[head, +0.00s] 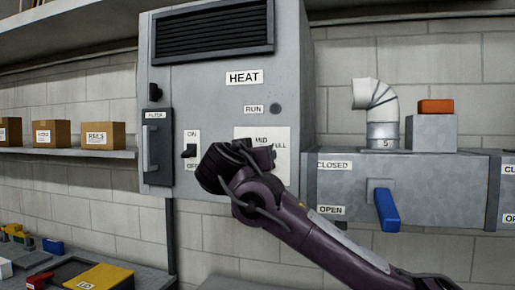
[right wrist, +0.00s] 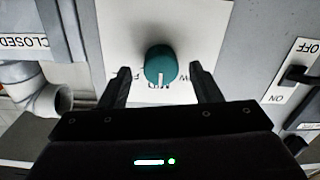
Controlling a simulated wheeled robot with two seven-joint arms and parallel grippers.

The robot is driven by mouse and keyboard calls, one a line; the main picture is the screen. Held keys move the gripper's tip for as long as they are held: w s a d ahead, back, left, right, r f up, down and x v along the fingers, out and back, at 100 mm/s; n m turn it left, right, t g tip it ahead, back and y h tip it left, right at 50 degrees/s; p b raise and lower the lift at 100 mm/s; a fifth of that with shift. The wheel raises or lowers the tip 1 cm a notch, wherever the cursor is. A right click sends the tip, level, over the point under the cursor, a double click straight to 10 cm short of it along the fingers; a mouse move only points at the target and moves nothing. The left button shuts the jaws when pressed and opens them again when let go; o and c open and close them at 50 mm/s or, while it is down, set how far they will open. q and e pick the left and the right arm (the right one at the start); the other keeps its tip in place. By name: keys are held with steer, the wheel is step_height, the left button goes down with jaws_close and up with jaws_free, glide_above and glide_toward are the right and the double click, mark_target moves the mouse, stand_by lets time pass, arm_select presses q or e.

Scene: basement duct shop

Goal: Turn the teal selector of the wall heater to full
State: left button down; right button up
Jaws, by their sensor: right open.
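The teal selector (right wrist: 160,61) is a round knob on a white plate (right wrist: 205,25) in the right wrist view. A white line on the knob points down in that view, towards the partly covered MID label. My right gripper (right wrist: 160,69) is open, with one finger on each side of the knob and visible gaps; I cannot tell how deep the fingers reach. In the head view my right arm covers the knob and part of the plate (head: 284,165), where MID and FULL still show. The wall heater (head: 215,90) is the grey cabinet labelled HEAT. My left gripper is not in view.
An ON/OFF switch (head: 189,151) and a filter panel (head: 156,145) are left of the plate. A duct box with a blue lever (head: 386,210) stands right. Boxes (head: 103,135) sit on a left shelf; a cluttered bench (head: 140,282) is below.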

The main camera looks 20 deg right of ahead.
steer(key=shift+x, duration=0.85)
steer(key=shift+w, duration=0.1)
steer(key=c, duration=1)
steer(key=shift+f+m+b, duration=0.1)
steer(key=shift+m+b, duration=5.9)
steer(key=shift+b, duration=0.4)
